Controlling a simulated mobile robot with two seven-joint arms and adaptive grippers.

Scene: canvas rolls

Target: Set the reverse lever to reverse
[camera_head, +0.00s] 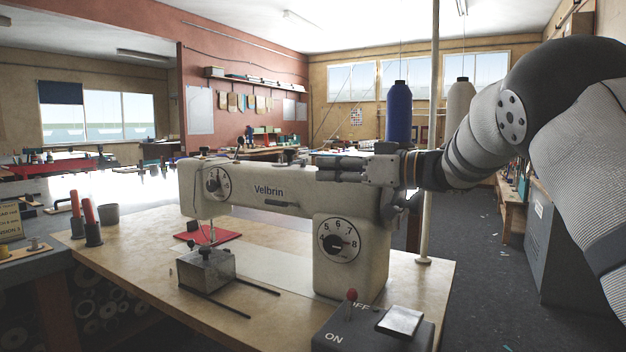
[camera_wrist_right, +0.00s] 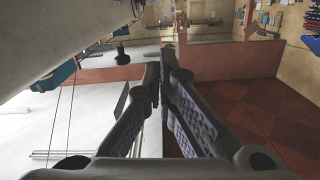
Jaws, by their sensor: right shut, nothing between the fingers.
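A cream sewing machine (camera_head: 262,192) marked "Velbrin" stands on a wooden table. A short dark lever (camera_head: 279,203) lies nearly level on its front, below the name; no label on it is readable. A numbered dial (camera_head: 338,241) is on the machine's pillar, and another dial (camera_head: 216,184) is on its head. My right gripper (camera_head: 322,169) is shut and empty, pointing left, near the top right of the machine and apart from the dark lever in the picture. Its shut fingers also show in the right wrist view (camera_wrist_right: 166,72). My left gripper is out of view.
A switch box (camera_head: 341,333) with a red-knobbed lever and ON/OFF marks is at the table's front right. Blue (camera_head: 398,112) and white (camera_head: 459,108) thread cones stand behind my right gripper, near a pale pole (camera_head: 432,150). A metal block (camera_head: 206,267) sits at the front left.

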